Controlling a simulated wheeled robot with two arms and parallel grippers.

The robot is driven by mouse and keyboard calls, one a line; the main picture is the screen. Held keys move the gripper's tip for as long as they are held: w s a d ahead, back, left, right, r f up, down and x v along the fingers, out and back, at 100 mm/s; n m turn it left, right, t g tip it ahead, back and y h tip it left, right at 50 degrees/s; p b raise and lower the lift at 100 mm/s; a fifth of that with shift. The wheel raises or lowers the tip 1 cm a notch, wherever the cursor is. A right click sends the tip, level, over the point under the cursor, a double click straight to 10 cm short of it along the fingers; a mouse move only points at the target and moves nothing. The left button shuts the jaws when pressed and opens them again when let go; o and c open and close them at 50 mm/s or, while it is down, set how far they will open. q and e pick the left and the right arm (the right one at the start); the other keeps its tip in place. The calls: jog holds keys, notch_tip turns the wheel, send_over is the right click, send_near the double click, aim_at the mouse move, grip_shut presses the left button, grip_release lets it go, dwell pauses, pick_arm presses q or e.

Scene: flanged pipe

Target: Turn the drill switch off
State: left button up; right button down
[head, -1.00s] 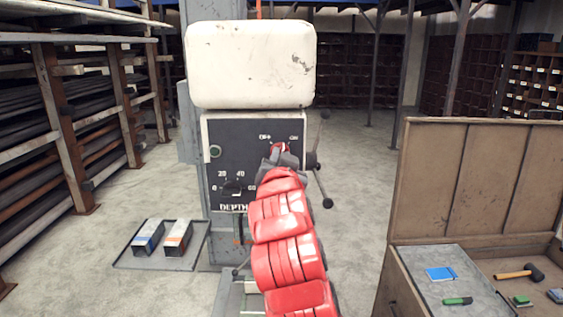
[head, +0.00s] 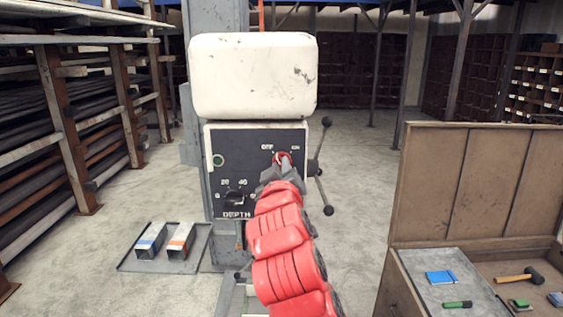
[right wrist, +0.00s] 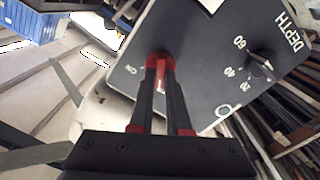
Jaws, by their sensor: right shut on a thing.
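The drill's dark control panel (head: 255,185) faces me below a white head cover (head: 252,75). Its red switch (head: 283,157) sits at the upper right, between the OFF and ON labels. My right gripper (head: 282,167) reaches up from below and is shut on the switch. The right wrist view shows the fingers (right wrist: 161,75) closed around the red switch (right wrist: 158,59), with the ON label beside it. The fingers hide part of the switch, so I cannot tell which label it points to. My left gripper is not in view.
The depth dial (head: 234,198) is at the panel's lower left, with a green button (head: 218,160) above it. Lever handles (head: 325,165) stick out at the right.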

jog(key=shift+r+n+p, duration=0.15)
jog(key=shift+n+p, duration=0.4)
jog(key=shift+n, duration=0.75)
jog(key=c, duration=0.9)
grip_release()
jog(key=shift+a, duration=0.1)
jog(key=s+b, duration=0.8)
jog(key=s, duration=0.9)
jog(key=shift+s, duration=0.2)
